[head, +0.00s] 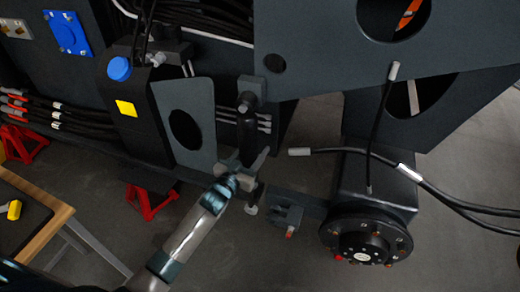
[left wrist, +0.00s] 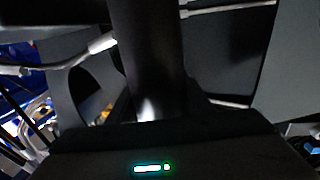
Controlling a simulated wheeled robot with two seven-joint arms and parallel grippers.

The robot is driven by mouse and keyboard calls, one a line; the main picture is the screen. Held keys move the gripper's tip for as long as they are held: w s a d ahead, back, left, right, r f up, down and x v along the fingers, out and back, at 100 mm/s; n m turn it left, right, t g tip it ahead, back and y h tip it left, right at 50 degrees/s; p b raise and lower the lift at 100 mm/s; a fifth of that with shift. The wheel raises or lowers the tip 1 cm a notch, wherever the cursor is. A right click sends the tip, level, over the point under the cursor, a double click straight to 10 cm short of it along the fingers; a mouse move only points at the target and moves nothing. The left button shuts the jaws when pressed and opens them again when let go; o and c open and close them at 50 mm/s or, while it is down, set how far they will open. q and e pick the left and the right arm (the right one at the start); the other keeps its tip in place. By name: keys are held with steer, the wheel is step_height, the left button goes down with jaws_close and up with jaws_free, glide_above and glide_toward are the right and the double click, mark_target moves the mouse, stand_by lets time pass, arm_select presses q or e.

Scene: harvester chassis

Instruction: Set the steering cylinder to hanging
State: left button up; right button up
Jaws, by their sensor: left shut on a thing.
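The steering cylinder (head: 246,128) is a dark, upright tube in the middle of the head view. Its upper end meets a grey bracket (head: 252,86) beside the large chassis plate. My left gripper (head: 246,168) comes up from below and is shut on the steering cylinder near its lower end. In the left wrist view the steering cylinder (left wrist: 148,60) rises as a dark column straight ahead of the gripper's dark body. The fingertips are hidden there. Whether the upper end is fastened to the bracket is hard to tell. My right gripper is not in view.
A round hub (head: 362,244) with bolts sits at right, with black hoses (head: 440,190) above it. A tank with a blue cap (head: 119,69) stands left. A red stand (head: 150,203) is below it. A wooden-edged table (head: 52,222) is at lower left. Floor below the cylinder is clear.

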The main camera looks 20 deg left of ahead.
arm_select(q)
steer(key=o, duration=1.5)
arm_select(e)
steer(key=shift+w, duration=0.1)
arm_select(q)
steer(key=shift+s, duration=0.1)
steer(key=s+a+b, duration=0.2)
steer(key=s+a, duration=0.1)
steer(key=s, duration=1.4)
steer(key=shift+a+r+b, duration=0.15)
steer(key=shift+r+b, duration=0.1)
steer(key=shift+b, duration=0.05)
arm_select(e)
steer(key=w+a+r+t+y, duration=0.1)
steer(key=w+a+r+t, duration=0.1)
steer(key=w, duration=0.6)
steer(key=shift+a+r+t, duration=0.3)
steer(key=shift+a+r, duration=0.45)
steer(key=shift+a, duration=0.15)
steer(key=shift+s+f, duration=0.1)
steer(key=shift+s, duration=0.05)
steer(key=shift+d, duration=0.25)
